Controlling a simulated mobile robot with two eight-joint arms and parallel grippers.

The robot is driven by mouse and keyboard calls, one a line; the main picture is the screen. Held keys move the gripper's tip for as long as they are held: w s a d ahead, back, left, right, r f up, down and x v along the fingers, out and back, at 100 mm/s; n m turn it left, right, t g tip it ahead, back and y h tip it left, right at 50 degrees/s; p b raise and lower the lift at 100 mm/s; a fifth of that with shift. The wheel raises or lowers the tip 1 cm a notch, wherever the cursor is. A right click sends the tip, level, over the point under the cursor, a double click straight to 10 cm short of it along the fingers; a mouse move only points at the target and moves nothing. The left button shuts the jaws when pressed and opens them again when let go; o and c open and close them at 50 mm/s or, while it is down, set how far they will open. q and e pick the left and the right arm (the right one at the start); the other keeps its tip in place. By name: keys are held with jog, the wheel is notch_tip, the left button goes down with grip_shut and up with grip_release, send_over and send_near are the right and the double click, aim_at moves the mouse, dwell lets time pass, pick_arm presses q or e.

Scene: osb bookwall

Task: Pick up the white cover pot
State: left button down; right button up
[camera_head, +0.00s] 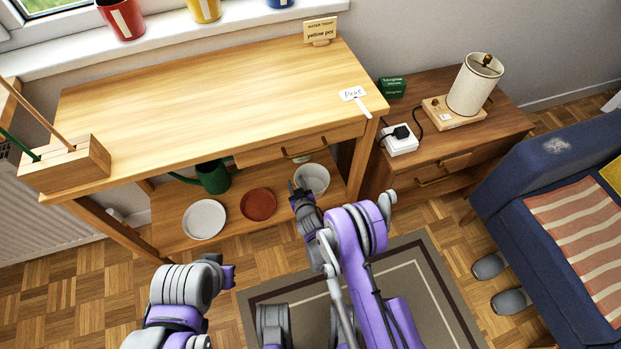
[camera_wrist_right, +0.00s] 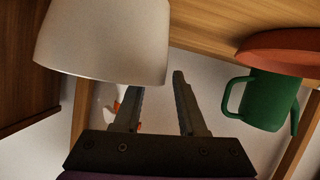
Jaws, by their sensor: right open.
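The white cover pot (camera_head: 313,178) stands on the lower shelf of the wooden table, right of the red saucer. My right gripper (camera_head: 296,190) is beside it on the left in the head view. In the right wrist view, which looks upside down, the white pot (camera_wrist_right: 105,40) fills the upper left. There the right gripper (camera_wrist_right: 158,90) has its two fingers apart with nothing between them. The left finger's tip meets the pot's outline; I cannot tell whether they touch. My left gripper (camera_head: 228,276) is low in the head view, away from the shelf, its fingers unclear.
The shelf also holds a white saucer (camera_head: 204,219), a red saucer (camera_head: 258,204) and a green watering can (camera_head: 213,177). The tabletop (camera_head: 200,100) with its drawer (camera_head: 290,149) overhangs the shelf. A side table (camera_head: 480,128) with a lamp stands right.

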jog(key=shift+s+r, duration=0.15)
jog(key=shift+s, duration=0.05)
jog(key=shift+c, duration=0.2)
grip_shut()
dwell(1.0)
